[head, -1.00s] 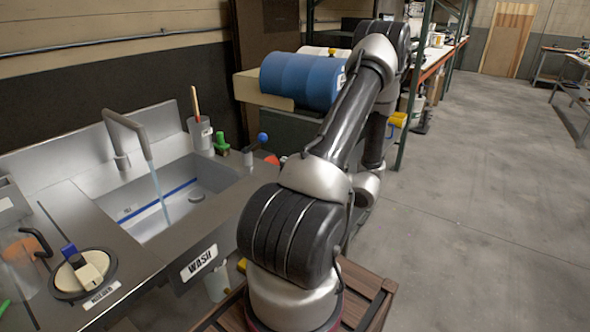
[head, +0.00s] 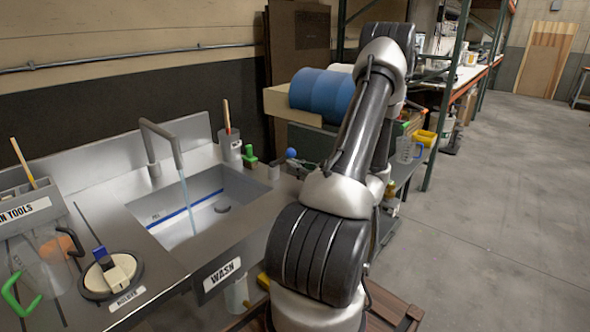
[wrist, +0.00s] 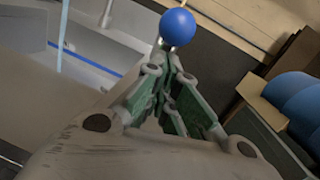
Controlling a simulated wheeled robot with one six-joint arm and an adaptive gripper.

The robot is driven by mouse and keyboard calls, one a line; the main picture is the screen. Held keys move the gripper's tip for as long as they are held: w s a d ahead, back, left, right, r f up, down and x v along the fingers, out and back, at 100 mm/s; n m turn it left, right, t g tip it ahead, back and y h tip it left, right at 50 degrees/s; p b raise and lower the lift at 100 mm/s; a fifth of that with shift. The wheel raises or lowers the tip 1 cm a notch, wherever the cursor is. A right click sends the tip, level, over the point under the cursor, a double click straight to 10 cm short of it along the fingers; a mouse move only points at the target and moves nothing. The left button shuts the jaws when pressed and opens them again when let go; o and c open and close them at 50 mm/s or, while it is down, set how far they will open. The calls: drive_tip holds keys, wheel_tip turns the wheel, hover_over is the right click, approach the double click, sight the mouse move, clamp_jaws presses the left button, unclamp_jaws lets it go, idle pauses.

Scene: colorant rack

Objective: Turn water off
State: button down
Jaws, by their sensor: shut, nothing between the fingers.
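A bent metal faucet (head: 155,140) at the sink (head: 165,212) has a thin stream of water (head: 187,203) running into the basin. The stream also shows at the upper left of the wrist view (wrist: 63,35). A lever with a blue ball knob (head: 291,153) stands right of the basin. In the wrist view the blue ball (wrist: 177,26) is just beyond my fingertips. My gripper (wrist: 170,75) is shut and empty, pointing toward the ball. I cannot tell whether the tips touch the lever. In the head view my arm largely hides the gripper.
A grey cup with a brush (head: 230,147) and a green fitting (head: 249,157) sit beside the basin. A round holder (head: 112,275) is on the left counter. Open floor (head: 500,220) lies to the right.

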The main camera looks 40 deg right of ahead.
sight(291, 157)
drive_tip(key=shift+r+g, duration=0.5)
drive_tip(key=shift+g, duration=0.1)
drive_tip(key=r+g, duration=0.1)
drive_tip(key=w+r+g, duration=0.1)
drive_tip(key=g, duration=0.1)
drive_tip(key=shift+w+a+r+h, duration=0.1)
drive_tip(key=shift+r+h, duration=0.1)
drive_tip(key=shift+h, duration=0.2)
drive_tip(key=w+r+m+g, duration=0.1)
drive_tip(key=w+r+g, duration=0.2)
drive_tip(key=w+g, duration=0.1)
drive_tip(key=shift+w+a+r+g+h, duration=0.15)
drive_tip(key=shift+w+r+g+h, duration=0.15)
drive_tip(key=shift+w, duration=0.25)
idle(0.4)
